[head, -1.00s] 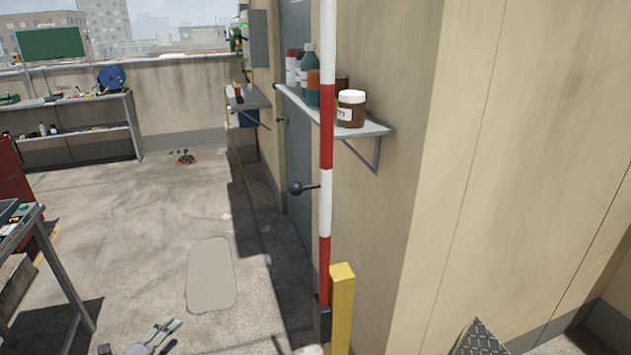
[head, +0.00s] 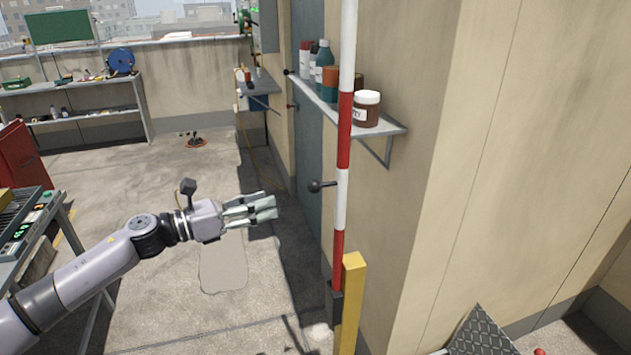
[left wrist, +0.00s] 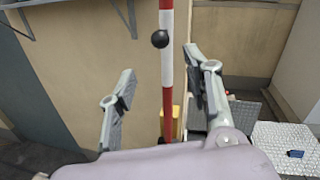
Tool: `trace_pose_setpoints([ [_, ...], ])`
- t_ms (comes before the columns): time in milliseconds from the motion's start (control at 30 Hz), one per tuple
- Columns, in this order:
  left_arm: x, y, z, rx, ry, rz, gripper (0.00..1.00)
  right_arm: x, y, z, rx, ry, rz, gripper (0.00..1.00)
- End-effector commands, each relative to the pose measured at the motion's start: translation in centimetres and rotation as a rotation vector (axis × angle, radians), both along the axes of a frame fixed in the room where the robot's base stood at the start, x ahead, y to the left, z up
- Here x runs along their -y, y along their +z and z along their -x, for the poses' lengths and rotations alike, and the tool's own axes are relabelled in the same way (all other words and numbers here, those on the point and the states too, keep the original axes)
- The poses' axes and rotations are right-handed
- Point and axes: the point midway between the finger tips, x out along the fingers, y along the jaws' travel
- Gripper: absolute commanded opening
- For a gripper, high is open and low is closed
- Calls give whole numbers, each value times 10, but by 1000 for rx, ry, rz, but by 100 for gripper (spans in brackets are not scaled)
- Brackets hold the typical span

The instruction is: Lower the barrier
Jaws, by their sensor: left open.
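The barrier is a red and white striped pole (head: 343,140) standing upright in the head view, beside a yellow post (head: 351,300). A dark knob handle (head: 316,186) sticks out from the pole to the left. My left gripper (head: 268,206) is open and empty, to the left of the knob and a little lower, apart from it. In the left wrist view the pole (left wrist: 167,90) shows between the two spread fingers, with the knob (left wrist: 160,39) above the fingertips and the yellow post (left wrist: 178,122) behind. My right gripper is not in view.
A wall shelf (head: 390,130) with bottles and jars stands just behind the pole. A workbench (head: 62,215) is at the left, over my arm's side. A tread-plate piece (head: 482,335) lies at the lower right. The concrete floor between is mostly clear.

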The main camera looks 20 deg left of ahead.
Motion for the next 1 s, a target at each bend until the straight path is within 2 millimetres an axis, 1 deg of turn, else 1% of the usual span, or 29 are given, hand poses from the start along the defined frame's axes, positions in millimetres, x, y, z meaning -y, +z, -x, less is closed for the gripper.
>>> trace_pose_setpoints([
  [33,8,7,-7,3,-2,5,46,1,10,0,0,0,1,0],
  [100,17,8,-16,4,-3,4,46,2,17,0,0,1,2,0],
  [300,48,8,-48,2,-2,5,46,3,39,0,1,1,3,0],
  [500,75,6,-75,0,-3,3,46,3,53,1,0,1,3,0],
  [600,84,4,-84,-1,-1,2,46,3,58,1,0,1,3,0],
  [700,90,2,-90,-1,-1,2,46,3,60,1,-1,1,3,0],
  [1000,93,0,-94,-1,-1,0,46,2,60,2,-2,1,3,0],
])
